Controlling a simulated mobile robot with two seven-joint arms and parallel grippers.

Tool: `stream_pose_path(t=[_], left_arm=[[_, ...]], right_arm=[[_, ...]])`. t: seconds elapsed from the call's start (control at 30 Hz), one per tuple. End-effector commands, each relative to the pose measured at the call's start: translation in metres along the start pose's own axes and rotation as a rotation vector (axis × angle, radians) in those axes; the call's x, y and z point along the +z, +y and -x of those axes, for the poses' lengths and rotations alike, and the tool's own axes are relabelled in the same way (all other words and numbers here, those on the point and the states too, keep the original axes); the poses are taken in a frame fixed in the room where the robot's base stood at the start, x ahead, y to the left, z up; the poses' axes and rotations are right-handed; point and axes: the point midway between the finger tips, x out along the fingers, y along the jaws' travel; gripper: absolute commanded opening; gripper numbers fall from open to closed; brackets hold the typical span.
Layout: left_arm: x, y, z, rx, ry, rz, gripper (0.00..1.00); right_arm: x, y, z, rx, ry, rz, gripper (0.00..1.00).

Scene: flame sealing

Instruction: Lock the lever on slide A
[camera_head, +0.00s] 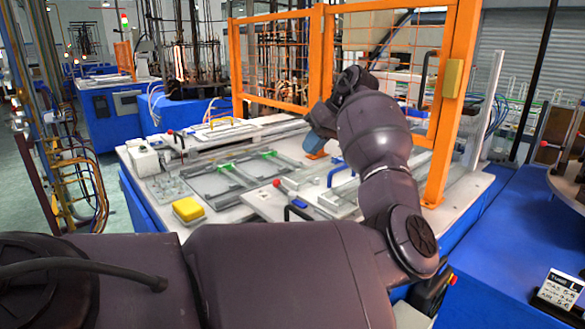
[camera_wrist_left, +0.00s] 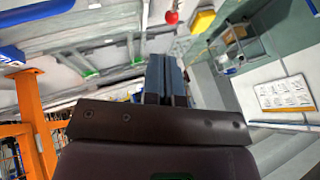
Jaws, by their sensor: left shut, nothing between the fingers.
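My left arm reaches across the white worktable (camera_head: 235,222), and its gripper (camera_head: 315,146) hangs over the table's right part near the orange frame. In the wrist view the left gripper's blue-grey fingers (camera_wrist_left: 166,78) are together with nothing between them. A red knob (camera_head: 277,183) stands on a light plate at the front of the table; a red knob (camera_wrist_left: 171,18) also shows in the wrist view, apart from the fingers. Another red knob (camera_head: 170,132) is at the table's back left. I cannot tell which slide is A or how its lever stands. My right gripper is out of view.
Orange posts and mesh (camera_head: 448,110) stand close to my left forearm. A yellow box (camera_head: 188,209) sits at the table's front left. Dark blue handles (camera_head: 298,206) stick up from the plates. Slide rails with green parts (camera_head: 224,167) run across the table's middle.

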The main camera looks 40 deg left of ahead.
Motion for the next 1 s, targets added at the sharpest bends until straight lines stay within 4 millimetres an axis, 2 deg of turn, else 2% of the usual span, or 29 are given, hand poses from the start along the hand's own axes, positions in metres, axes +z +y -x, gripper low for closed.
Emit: stream_pose_path(t=[0.53,0.67,1.0], left_arm=[[0.001,0.001,-0.005,0.002,-0.005,-0.002,0.0],[0.001,0.001,-0.02,0.0,-0.005,-0.002,0.0],[0.002,0.001,-0.074,0.0,-0.005,-0.002,0.0]], right_arm=[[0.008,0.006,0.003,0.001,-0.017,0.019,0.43],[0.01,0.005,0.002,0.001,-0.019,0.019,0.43],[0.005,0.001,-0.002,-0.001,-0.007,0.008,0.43]])
